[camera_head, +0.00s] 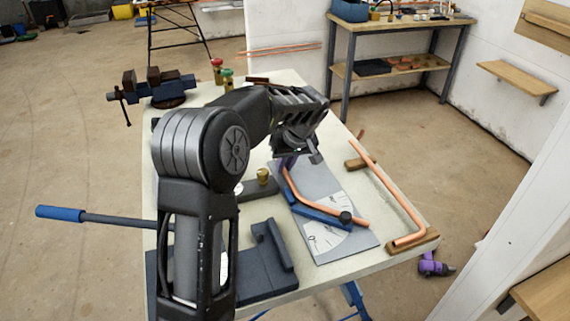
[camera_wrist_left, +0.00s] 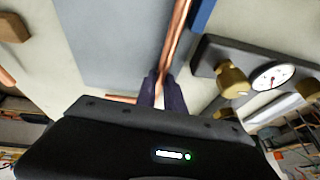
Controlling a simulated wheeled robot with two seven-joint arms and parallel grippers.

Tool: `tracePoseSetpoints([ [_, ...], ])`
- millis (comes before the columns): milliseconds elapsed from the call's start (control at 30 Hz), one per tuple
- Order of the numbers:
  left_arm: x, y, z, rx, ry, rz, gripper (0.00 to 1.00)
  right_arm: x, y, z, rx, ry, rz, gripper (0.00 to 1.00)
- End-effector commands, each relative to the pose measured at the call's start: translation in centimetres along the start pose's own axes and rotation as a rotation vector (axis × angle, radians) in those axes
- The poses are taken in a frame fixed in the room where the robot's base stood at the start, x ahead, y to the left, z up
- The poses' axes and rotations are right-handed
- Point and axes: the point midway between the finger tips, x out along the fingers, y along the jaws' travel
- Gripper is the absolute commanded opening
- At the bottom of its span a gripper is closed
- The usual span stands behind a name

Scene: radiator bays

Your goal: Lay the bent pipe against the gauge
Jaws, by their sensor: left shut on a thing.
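The gauge (camera_head: 318,192) is a grey plate with white angle scales and a blue arm (camera_head: 318,212) with a dark knob, lying on the bench. The bent copper pipe (camera_head: 296,193) is over the gauge, its lower leg running along the blue arm; I cannot tell if it touches. My left gripper (camera_head: 287,163) is shut on the pipe's upper leg, at the far end of the gauge. In the left wrist view, its dark purple fingers (camera_wrist_left: 162,92) close around the pipe (camera_wrist_left: 177,35), with the grey plate (camera_wrist_left: 105,35) behind. My right gripper is not in view.
Another bent copper pipe (camera_head: 385,188) rests on wooden blocks at the bench's right edge. A vise (camera_head: 158,86) stands at the far left corner. A dark fixture (camera_head: 272,255) and a blue-handled lever (camera_head: 60,214) are at the near left. Brass valve and dial (camera_wrist_left: 270,75) lie close beside the gripper.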

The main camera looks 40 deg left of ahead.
Motion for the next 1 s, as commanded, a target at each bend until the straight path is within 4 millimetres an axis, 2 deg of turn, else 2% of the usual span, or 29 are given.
tracePoseSetpoints([
  [300, 0.17, 0.01, 0.1, 0.001, -0.001, 0.0, 0.0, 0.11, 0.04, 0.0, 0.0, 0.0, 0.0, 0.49],
  [333, 0.17, 0.01, 0.1, 0.001, -0.001, -0.001, 0.13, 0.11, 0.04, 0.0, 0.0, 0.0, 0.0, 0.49],
  [633, 0.2, 0.12, 0.17, 0.002, -0.002, 0.001, 0.38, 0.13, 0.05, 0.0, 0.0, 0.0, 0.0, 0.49],
  [1000, 0.23, 0.34, 0.32, 0.004, -0.003, 0.005, 0.38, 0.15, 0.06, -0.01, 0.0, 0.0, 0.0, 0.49],
])
